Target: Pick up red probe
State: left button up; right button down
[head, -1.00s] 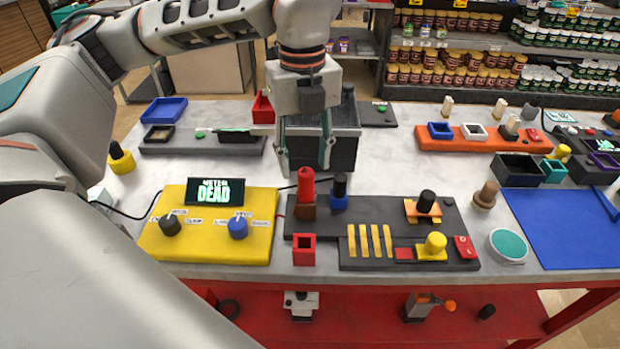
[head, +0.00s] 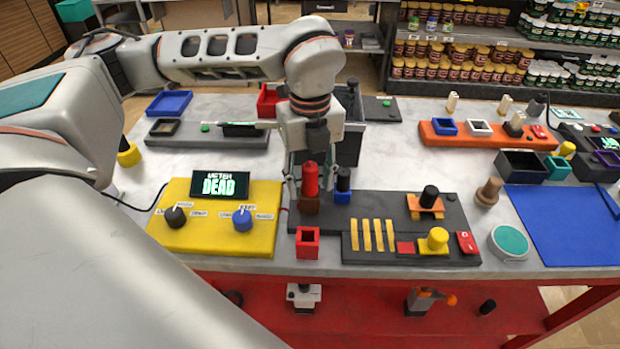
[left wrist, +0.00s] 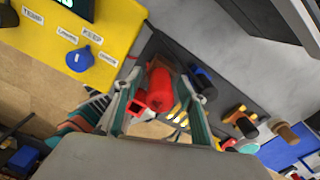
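The red probe (head: 310,180) stands upright in a brown holder (head: 309,206) at the left end of the dark grey board (head: 385,206). My left gripper (head: 308,190) points down over it, with its fingers on either side of the probe. In the left wrist view the red probe (left wrist: 160,84) lies between the two open fingers (left wrist: 160,105), with gaps visible beside it. The black probe (head: 343,179) in its blue holder (head: 343,197) is close by on the right. My right gripper is not in view.
The yellow meter (head: 214,243) is to the left, with a screen (head: 219,185) behind it. A small red square socket (head: 307,255) is in front. A dark bin (head: 349,148) stands behind the gripper. The blue mat (head: 565,228) lies at the right.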

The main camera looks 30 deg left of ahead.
pick_arm(q)
grip_shut()
jog(key=shift+r, duration=0.1)
